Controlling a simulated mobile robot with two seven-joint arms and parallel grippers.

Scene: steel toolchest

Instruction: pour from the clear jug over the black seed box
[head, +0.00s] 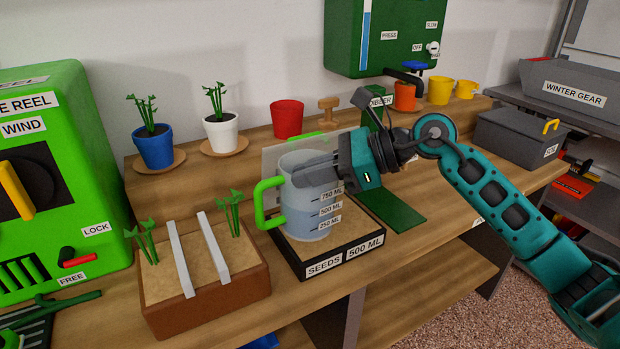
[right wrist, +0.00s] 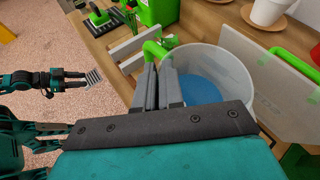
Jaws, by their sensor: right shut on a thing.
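The clear jug (head: 314,222) has a green handle (head: 264,205) and printed marks of 250, 500 and 750 ML. It is upright over the black seed box (head: 343,266), labelled SEEDS and 500 ML, whose sandy fill shows around it. I cannot tell if the jug touches the fill. Blue liquid shows inside the jug (right wrist: 238,75) in the right wrist view. My right gripper (right wrist: 158,75) is shut on the green handle; its fingers also show against the jug in the head view (head: 312,172). My left gripper (right wrist: 90,78) is off the bench, its fingers unclear.
A brown planter (head: 210,305) with seedlings and two pale strips stands close left. A green reel box (head: 60,180) is further left. Potted plants and a red pot (head: 287,118) line the back ledge. A clear panel (head: 285,155) and a green mat (head: 398,210) are near the jug.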

